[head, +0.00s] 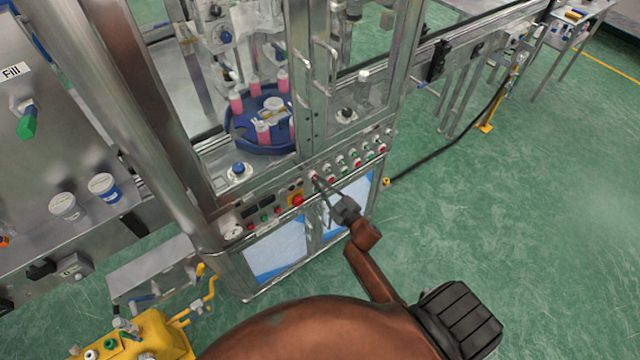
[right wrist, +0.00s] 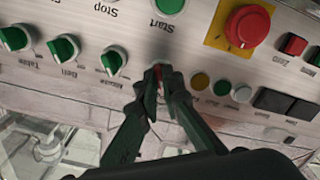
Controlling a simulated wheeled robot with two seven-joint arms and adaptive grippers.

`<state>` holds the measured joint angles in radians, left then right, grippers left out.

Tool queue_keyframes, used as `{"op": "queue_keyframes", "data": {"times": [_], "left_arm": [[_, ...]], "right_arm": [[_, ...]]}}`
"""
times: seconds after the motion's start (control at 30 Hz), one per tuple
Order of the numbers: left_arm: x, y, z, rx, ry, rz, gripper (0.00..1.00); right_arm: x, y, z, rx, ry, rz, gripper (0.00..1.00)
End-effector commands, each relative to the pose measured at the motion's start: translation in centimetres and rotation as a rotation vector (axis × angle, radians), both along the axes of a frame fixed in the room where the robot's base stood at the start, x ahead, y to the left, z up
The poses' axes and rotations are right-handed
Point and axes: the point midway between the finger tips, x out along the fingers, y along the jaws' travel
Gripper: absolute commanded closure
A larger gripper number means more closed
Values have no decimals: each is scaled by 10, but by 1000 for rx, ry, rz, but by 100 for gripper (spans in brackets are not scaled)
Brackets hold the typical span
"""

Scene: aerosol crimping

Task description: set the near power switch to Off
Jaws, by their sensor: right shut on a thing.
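The front control panel (head: 275,212) of the glazed machine carries several knobs and buttons. My right gripper (head: 316,181) reaches up to the panel from the lower right. In the right wrist view the dark fingers (right wrist: 158,72) are closed around a small switch with a bit of red, which I take to be the near power switch (right wrist: 157,71). The fingers hide most of it, so its setting and label cannot be read. My left gripper is not in view.
A red emergency button (right wrist: 247,27) on a yellow plate sits close to the fingers. A green Start button (right wrist: 169,6) and a green selector knob (right wrist: 113,61) flank them. Cabinet doors (head: 277,248) lie below the panel. Green floor (head: 480,190) is clear at right.

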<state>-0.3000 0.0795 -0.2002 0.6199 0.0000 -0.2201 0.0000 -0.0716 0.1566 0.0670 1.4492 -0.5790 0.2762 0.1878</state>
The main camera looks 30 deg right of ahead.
Motion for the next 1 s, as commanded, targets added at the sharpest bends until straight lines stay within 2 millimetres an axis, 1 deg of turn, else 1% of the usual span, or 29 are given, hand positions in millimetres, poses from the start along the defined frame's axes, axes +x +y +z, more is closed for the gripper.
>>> {"op": "queue_keyframes", "data": {"times": [0.07,0.1,0.33,0.57,0.67,0.77,0.87,1.0], "left_arm": [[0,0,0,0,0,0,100],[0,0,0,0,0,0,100],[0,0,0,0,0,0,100],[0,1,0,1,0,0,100],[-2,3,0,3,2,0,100],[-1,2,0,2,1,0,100],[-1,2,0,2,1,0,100],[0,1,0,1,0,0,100]], "right_arm": [[-1,0,-1,-2,3,-1,100],[-1,0,-1,-2,3,-1,92],[0,0,-1,-1,1,0,76],[0,0,0,0,0,0,76],[-3,0,-1,0,1,0,76],[-13,-1,-1,0,1,-1,76],[-30,-3,-1,-1,3,-1,76],[-61,-5,-1,-1,3,-1,76]]}}
